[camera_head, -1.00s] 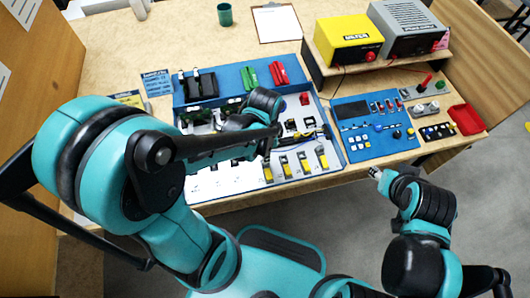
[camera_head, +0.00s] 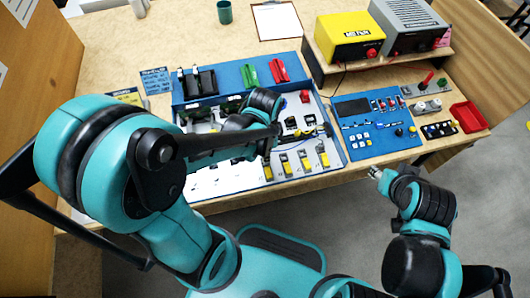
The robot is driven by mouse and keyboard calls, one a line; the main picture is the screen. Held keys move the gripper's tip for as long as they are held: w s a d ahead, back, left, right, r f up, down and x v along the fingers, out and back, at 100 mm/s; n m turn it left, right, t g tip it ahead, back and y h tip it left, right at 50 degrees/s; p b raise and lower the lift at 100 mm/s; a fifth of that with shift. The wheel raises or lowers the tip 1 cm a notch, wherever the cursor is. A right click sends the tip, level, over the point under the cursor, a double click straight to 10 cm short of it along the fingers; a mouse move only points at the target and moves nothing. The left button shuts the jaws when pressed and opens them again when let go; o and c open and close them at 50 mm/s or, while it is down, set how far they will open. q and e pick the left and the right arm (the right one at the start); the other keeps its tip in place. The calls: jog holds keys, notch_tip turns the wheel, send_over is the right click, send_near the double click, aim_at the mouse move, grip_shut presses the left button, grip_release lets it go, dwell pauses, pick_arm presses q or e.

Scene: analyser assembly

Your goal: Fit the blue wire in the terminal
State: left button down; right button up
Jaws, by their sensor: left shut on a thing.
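My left gripper (camera_head: 268,148) points down into the open analyser case (camera_head: 338,152). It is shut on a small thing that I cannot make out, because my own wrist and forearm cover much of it. I cannot pick out the blue wire or its terminal for sure. A row of yellow-and-black blocks (camera_head: 304,163) stands in the case just right of the gripper. Dark and yellow leads (camera_head: 302,134) lie above that row. My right gripper (camera_head: 375,173) is empty off the front edge of the table; its fingers are too small to read.
A blue panel with switches (camera_head: 375,145) lies right of the case. A red tray (camera_head: 469,117) sits at the right edge. A yellow meter (camera_head: 348,37) and a grey unit (camera_head: 408,26) stand on a shelf behind. A green cup (camera_head: 224,12) and clipboard (camera_head: 275,21) are at the back.

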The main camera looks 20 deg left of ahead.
pick_arm(q)
jog(key=shift+f+b, duration=0.35)
jog(key=shift+f, duration=0.05)
jog(key=c, duration=1.5)
grip_release()
jog(key=shift+o, duration=0.4)
jog(key=shift+o, duration=1.3)
jog(key=shift+r, duration=0.15)
notch_tip(320, 180, up, 7)
jog(key=p, duration=0.6)
